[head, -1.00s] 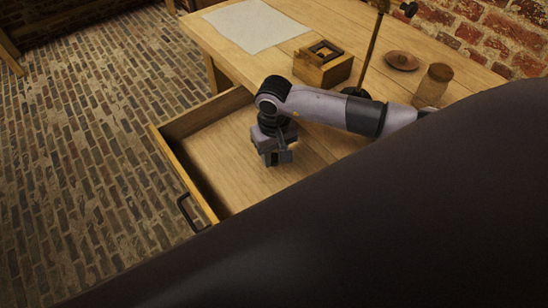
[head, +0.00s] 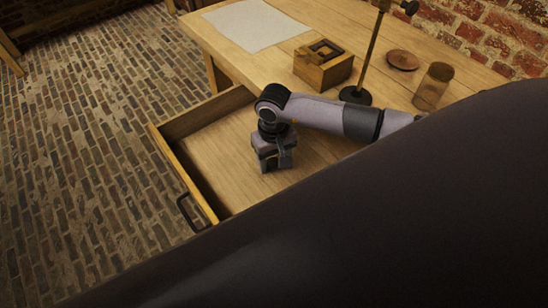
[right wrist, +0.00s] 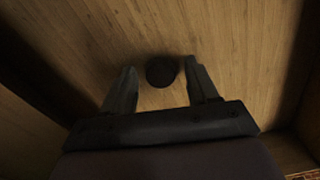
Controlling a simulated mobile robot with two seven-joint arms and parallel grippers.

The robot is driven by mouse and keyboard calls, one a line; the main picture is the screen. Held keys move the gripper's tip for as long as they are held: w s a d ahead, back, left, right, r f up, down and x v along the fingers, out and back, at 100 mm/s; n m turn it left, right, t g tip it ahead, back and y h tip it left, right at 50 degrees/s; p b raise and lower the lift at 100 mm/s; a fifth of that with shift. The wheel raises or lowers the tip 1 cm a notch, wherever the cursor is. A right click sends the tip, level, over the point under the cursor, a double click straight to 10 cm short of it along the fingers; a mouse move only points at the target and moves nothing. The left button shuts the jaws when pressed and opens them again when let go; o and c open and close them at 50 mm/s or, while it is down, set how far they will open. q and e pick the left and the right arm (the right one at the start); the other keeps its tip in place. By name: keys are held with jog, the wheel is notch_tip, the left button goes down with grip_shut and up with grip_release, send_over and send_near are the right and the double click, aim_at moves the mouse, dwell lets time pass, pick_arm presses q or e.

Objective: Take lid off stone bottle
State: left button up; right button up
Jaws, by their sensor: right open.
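My right gripper (head: 273,163) points down inside the open drawer. In the right wrist view its two fingers (right wrist: 161,69) are spread apart. A small dark round thing (right wrist: 160,76) shows between them, against the wood floor; it looks like a top seen from above. I cannot tell whether it is the stone bottle's lid, and the gripper hides it in the head view. A brownish jar (head: 433,87) stands upright at the right of the table, beside a flat brown dish (head: 402,60). My left gripper is not in view.
The drawer (head: 207,111) is pulled out, with walls around my gripper. On the table (head: 305,17) are a wooden box (head: 322,75) with an open top, a stand with a dark round base (head: 355,95), and a pale sheet (head: 255,25). A dark shape covers the lower right.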

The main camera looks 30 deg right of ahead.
aim_at(274, 163)
notch_tip(274, 163, up, 12)
jog(key=shift+r, duration=0.2)
jog(key=shift+s, duration=0.1)
